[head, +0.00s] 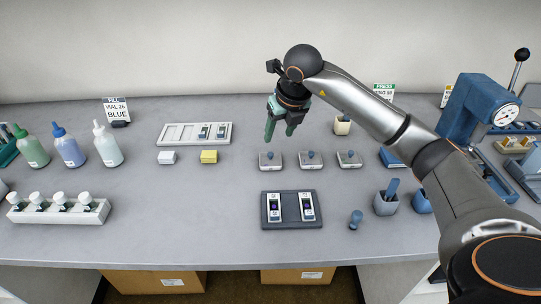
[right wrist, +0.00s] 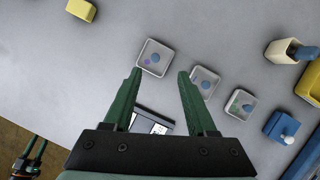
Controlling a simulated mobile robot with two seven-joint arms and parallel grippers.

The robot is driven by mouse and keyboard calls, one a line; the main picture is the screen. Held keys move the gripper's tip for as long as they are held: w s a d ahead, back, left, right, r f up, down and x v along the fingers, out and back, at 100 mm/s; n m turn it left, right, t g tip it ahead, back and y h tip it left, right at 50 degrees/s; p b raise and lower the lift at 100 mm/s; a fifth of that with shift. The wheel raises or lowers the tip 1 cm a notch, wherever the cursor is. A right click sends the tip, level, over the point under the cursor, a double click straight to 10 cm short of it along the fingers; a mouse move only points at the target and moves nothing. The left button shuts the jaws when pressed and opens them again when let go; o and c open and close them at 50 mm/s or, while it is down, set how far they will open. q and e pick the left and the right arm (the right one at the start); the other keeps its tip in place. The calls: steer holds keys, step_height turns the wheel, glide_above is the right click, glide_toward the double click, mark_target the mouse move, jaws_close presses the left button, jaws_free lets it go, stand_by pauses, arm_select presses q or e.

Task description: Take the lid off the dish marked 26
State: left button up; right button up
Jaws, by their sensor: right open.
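Three small square dishes with pale lids and blue knobs stand in a row. The left dish (head: 270,161), middle dish (head: 311,160) and right dish (head: 349,159) all look closed; their marks are too small to read, so I cannot tell which is 26. In the right wrist view the left dish (right wrist: 154,58) lies just beyond my fingertips, the middle dish (right wrist: 205,83) is partly behind a finger, and the right dish (right wrist: 240,104) is clear of it. My right gripper (head: 280,134) is open and empty, above and behind the left dish.
A dark tray with two slides (head: 290,222) lies in front of the dishes. A yellow block (head: 209,156) and white block (head: 167,157) are to the left, a white slide rack (head: 172,133) behind them. Grey mortar (head: 385,206) and blue press (head: 470,108) stand right.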

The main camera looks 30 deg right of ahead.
mark_target(270, 154)
steer(key=x, duration=0.3)
steer(key=shift+f, duration=0.15)
steer(key=shift+a+p+x, duration=0.2)
steer(key=shift+p+x, duration=0.05)
steer(key=shift+x, duration=1.1)
steer(key=shift+a+p+x, duration=0.15)
steer(key=shift+p+x, duration=0.1)
steer(key=shift+x, duration=1.1)
jaws_close()
